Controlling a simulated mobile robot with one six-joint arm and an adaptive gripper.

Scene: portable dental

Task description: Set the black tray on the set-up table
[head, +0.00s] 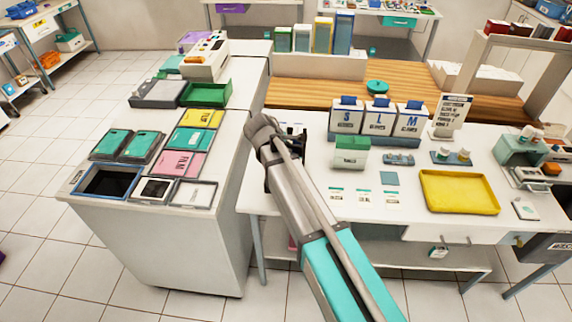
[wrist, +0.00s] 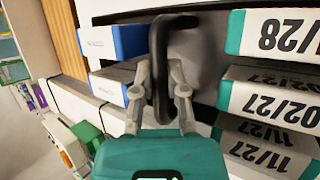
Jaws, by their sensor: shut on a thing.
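My gripper (wrist: 162,78) is shut on a dark, thin-edged thing (wrist: 158,42) in the wrist view. It looks like the black tray seen nearly edge-on, with its upper end bending to the right. In the head view my arm reaches forward between the two white work surfaces. The gripper and whatever it holds are mostly hidden behind the arm there. A white table (head: 312,178) at the right may be the set-up table, but no label confirms it.
The white table carries glove boxes (head: 380,117), a green box (head: 351,153) and a yellow tray (head: 488,205). The left counter (head: 100,206) holds film boxes and trays. In the wrist view, dated boxes (wrist: 268,97) stand close at right and blue-and-white boxes (wrist: 118,42) at left.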

